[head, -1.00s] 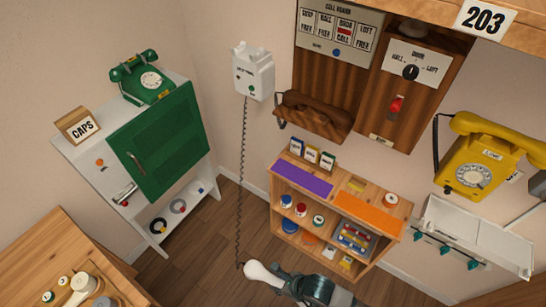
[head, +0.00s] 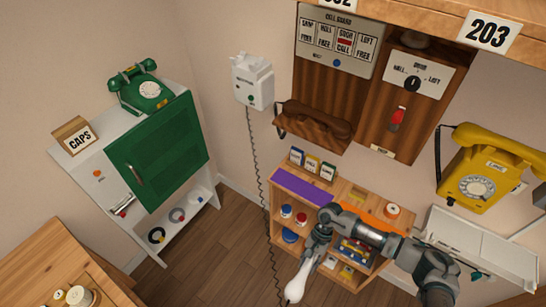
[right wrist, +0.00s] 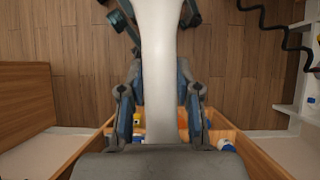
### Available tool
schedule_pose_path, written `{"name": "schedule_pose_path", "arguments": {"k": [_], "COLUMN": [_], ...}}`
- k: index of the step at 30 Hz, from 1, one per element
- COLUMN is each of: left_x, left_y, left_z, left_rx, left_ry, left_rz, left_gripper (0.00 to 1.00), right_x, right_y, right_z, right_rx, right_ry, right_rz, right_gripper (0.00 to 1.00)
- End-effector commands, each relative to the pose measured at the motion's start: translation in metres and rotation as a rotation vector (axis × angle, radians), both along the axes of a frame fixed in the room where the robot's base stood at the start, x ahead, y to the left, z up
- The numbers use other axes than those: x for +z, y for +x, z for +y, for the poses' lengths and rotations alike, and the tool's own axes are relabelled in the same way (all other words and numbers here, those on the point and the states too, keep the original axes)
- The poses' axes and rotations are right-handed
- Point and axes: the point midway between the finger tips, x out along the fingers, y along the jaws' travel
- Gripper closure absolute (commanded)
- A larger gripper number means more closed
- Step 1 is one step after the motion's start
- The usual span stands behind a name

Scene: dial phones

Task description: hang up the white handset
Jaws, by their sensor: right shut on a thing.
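The white handset (head: 299,278) is in my right gripper (head: 311,252) at the bottom centre of the head view, hanging in the air over the floor. The right gripper is shut on its grip; in the right wrist view the handset (right wrist: 159,60) runs between the two fingers (right wrist: 160,100). A dark coiled cord (head: 257,165) runs from its lower end up to the white wall phone (head: 252,82). That wall phone is up and to the left of the gripper, with no handset on it. My left gripper is not in view.
A wooden shelf (head: 283,205) with jars and books stands behind my right arm. A brown handset (head: 315,122) hangs on the wooden wall panel. A green phone (head: 140,88) sits on a cabinet at left, a yellow phone (head: 485,175) at right. The floor (head: 225,245) at centre-left is open.

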Motion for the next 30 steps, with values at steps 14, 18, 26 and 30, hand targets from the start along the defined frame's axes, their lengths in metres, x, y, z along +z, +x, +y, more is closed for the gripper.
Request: {"name": "schedule_pose_path", "arguments": {"k": [14, 18, 26, 30], "left_x": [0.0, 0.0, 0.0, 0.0], "left_y": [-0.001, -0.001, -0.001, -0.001], "left_z": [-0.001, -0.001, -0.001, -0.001], "left_rx": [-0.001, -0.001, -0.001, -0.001], "left_ry": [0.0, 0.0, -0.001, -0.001], "left_rz": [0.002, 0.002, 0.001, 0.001], "left_gripper": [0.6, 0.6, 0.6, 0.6], "right_x": [0.152, 0.165, 0.168, 0.167], "right_y": [0.092, 0.097, 0.098, 0.098], "right_z": [-0.073, -0.077, -0.078, -0.078], "right_rx": [0.52, 0.551, 0.555, 0.555], "right_ry": [0.001, 0.005, 0.004, 0.004], "right_rz": [-0.005, -0.002, -0.003, -0.004], "right_gripper": [1.0, 1.0, 1.0, 1.0]}}
